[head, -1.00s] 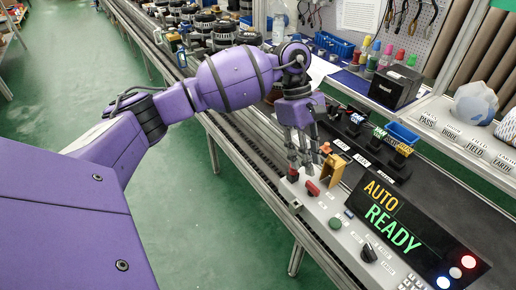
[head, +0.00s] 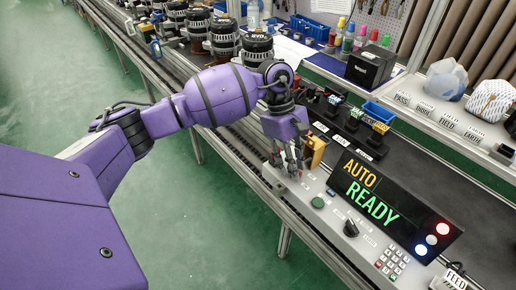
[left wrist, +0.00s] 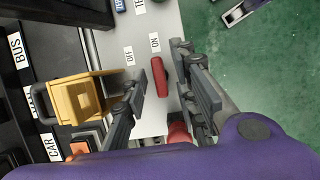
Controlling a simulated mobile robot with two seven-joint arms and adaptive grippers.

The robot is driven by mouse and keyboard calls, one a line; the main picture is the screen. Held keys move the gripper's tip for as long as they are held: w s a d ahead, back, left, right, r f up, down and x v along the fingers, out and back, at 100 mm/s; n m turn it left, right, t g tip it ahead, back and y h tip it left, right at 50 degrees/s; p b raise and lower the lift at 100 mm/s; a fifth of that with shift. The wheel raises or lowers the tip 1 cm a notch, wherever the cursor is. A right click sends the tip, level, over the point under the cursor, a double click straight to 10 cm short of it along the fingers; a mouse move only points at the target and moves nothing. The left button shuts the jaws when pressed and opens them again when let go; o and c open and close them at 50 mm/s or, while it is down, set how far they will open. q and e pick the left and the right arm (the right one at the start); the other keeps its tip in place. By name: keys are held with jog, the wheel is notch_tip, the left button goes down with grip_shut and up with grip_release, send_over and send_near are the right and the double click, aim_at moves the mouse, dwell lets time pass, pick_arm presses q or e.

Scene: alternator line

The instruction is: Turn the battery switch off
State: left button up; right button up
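The battery switch, a red lever (left wrist: 159,76), stands on the light grey panel (left wrist: 146,18) in the left wrist view. Its far end points toward the ON label (left wrist: 154,42); the OFF label (left wrist: 129,57) is just left of that. My left gripper (left wrist: 160,66) is open, with one finger on each side of the lever and visible gaps between. In the head view my left gripper (head: 287,168) is low over the near-left end of the control panel, and its fingers largely hide the lever. My right gripper is not in view.
A yellow bracket (left wrist: 80,98) stands close beside the left finger. A red knob (left wrist: 180,132) is partly hidden under the gripper. In the head view, a green button (head: 317,202), black rotary knob (head: 351,228), keypad (head: 393,262) and display reading AUTO READY (head: 378,195) lie to the right.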

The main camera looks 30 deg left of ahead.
pick_arm(q)
jog(key=shift+w+r, duration=0.1)
grip_shut()
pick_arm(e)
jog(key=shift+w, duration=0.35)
